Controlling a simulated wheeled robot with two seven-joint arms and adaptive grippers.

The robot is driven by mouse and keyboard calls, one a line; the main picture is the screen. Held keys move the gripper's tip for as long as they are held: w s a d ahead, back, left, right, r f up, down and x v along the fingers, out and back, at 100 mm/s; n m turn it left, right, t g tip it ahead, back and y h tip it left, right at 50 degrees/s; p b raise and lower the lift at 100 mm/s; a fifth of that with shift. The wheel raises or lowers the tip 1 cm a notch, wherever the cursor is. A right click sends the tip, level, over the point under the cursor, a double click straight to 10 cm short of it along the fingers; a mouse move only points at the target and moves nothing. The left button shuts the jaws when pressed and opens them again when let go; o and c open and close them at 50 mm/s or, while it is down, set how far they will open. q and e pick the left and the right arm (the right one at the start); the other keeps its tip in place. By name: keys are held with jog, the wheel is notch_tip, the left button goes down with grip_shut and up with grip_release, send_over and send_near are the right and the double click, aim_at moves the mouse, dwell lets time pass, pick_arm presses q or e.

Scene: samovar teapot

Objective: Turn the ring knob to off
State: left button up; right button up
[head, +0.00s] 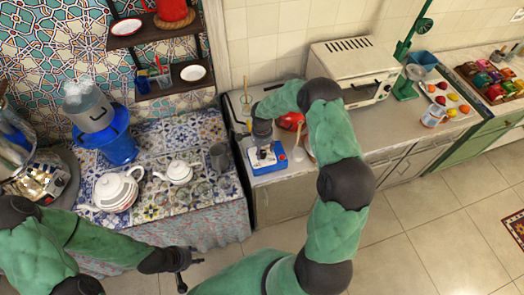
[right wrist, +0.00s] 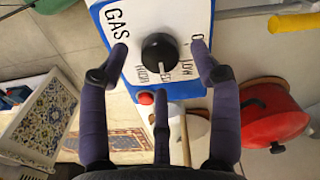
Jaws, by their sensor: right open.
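The black ring knob (right wrist: 160,52) is on the white panel of a blue-edged gas unit (right wrist: 180,14), with GAS, LOW and MED lettering around it. My right gripper (right wrist: 160,68) is open. Its fingers spread around the knob without visibly closing on it, and the panel lies just beyond the fingertips. The knob's exact pointer direction is hard to tell. In the head view the gas unit (head: 279,160) stands on the counter beneath my right gripper (head: 263,143), and the knob is hidden. My left gripper (head: 190,272) is open and empty, low in front of the tiled table.
A red pot (right wrist: 272,115) is beside the unit. The tiled table (head: 150,155) holds a white teapot (head: 117,188), a smaller teapot (head: 178,172), a blue bucket (head: 117,145) and several glasses. A white toaster oven (head: 355,65) stands behind my right arm.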

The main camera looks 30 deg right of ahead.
aim_at(262, 154)
jog(key=shift+f, duration=1.1)
jog(key=c, duration=1.2)
jog(key=shift+o, duration=0.2)
